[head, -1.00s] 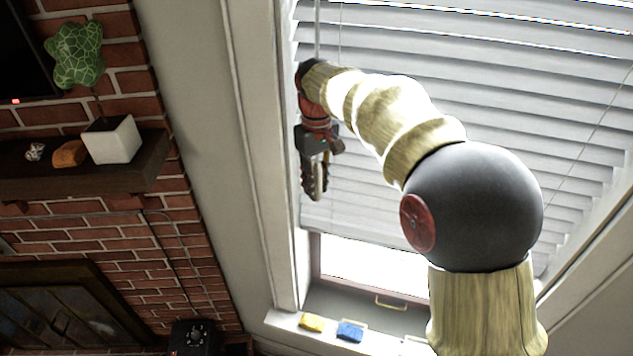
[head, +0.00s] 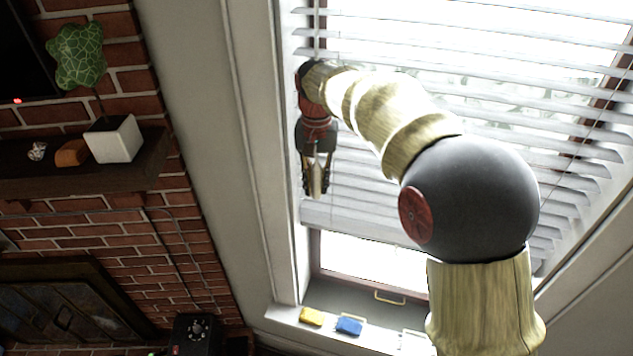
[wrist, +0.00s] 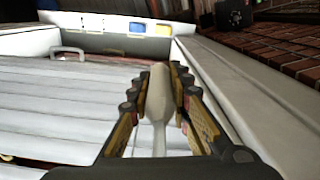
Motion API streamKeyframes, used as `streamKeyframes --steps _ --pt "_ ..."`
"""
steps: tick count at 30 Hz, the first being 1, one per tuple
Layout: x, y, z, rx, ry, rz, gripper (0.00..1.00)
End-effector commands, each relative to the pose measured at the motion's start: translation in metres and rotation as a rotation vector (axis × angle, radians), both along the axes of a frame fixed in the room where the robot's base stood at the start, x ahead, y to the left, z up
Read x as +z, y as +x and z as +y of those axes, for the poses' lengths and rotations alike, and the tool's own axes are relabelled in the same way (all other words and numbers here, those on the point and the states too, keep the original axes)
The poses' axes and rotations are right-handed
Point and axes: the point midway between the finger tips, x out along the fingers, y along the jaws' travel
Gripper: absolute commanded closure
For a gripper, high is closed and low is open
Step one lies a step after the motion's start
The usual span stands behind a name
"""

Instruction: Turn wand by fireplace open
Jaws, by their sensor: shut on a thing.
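The wand is a thin pale rod with a thicker rounded end (wrist: 159,92), seen between the fingers in the wrist view. My gripper (wrist: 160,88) is shut on this end, one finger on each side. In the head view my gripper (head: 315,188) points down at the left edge of the window, in front of the blinds. The white blinds (head: 420,190) have slats tilted partly open, with bright light and the view outside showing between them in the upper part. In the head view the wand's upper part is mostly hidden by my arm.
The sill (head: 285,318) below holds a yellow block (head: 311,316) and a blue block (head: 349,326). The window frame (head: 262,160) runs close to my gripper's left. The brick fireplace wall has a dark mantel shelf (head: 60,178) with a potted plant (head: 113,140).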

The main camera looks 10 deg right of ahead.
Motion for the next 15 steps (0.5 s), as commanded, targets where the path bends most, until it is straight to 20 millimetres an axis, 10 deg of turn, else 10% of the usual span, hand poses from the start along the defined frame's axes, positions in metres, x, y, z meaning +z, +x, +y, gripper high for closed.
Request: streamKeyframes --steps 15 --pt "0.0019 0.0008 0.0003 -0.034 0.001 -0.004 1.0"
